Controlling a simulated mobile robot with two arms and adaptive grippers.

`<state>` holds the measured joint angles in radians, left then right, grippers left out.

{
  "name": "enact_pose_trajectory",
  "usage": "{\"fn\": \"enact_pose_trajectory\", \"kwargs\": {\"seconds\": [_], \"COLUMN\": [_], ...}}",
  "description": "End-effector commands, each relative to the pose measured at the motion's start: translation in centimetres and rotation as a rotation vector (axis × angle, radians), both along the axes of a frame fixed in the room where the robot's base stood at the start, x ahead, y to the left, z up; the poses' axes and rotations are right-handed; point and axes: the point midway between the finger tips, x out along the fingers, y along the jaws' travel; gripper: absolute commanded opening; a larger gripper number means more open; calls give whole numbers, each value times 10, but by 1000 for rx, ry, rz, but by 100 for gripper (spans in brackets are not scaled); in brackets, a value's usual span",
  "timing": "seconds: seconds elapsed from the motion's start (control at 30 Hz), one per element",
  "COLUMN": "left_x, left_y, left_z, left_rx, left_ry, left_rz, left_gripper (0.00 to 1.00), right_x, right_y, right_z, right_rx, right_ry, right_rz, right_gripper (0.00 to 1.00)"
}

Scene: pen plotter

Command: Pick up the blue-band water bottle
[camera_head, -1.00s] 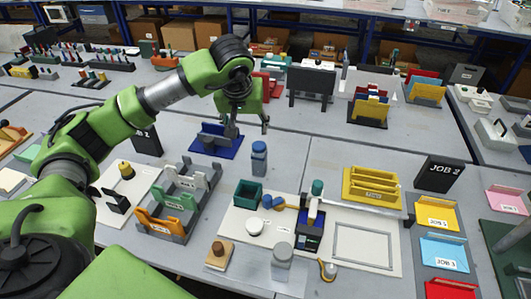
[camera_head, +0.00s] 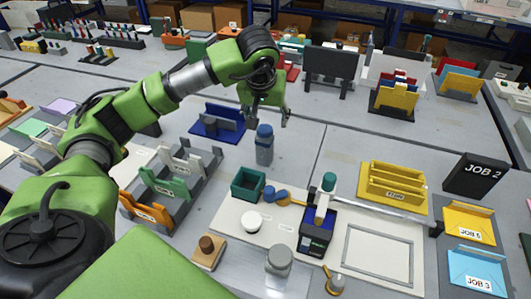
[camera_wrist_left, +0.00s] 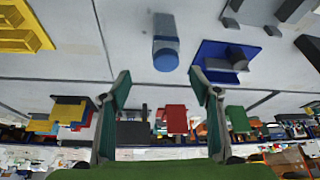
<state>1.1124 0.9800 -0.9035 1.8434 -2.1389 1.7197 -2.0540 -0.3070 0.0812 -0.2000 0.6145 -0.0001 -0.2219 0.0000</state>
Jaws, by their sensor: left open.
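The blue-band water bottle (camera_head: 264,149) stands upright on the grey table, a grey body with a blue top. My left gripper (camera_head: 269,119) is open and empty, just above and beyond the bottle in the head view. In the left wrist view the bottle (camera_wrist_left: 165,40) lies ahead of the two spread green fingers (camera_wrist_left: 163,88), between their lines and apart from them. Its base is near the top edge there. My right gripper is in neither view.
A blue holder (camera_head: 218,124) stands left of the bottle. A dark green box (camera_head: 248,183) is in front of it, and a yellow rack (camera_head: 394,185) is to the right. A clear grey-lidded jar (camera_head: 279,262) stands nearer. Bare table lies right of the bottle.

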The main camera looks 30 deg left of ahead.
Motion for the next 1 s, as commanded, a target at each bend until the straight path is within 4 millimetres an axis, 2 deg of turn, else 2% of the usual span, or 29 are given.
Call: {"fn": "enact_pose_trajectory", "kwargs": {"seconds": [0.17,0.4,0.73,1.0], "left_x": [7,24,36,51], "left_y": [4,12,20,33], "left_z": [-20,-62,-86,-119], "left_rx": [-1,-2,0,-1], "left_ry": [4,5,3,2], "left_rz": [3,1,2,1], "left_gripper": [57,57,57,57], "right_x": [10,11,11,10], "right_y": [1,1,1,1], "right_z": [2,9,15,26], "right_rx": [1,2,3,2], "right_ry": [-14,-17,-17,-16], "right_rz": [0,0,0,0], "right_gripper": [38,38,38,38]}}
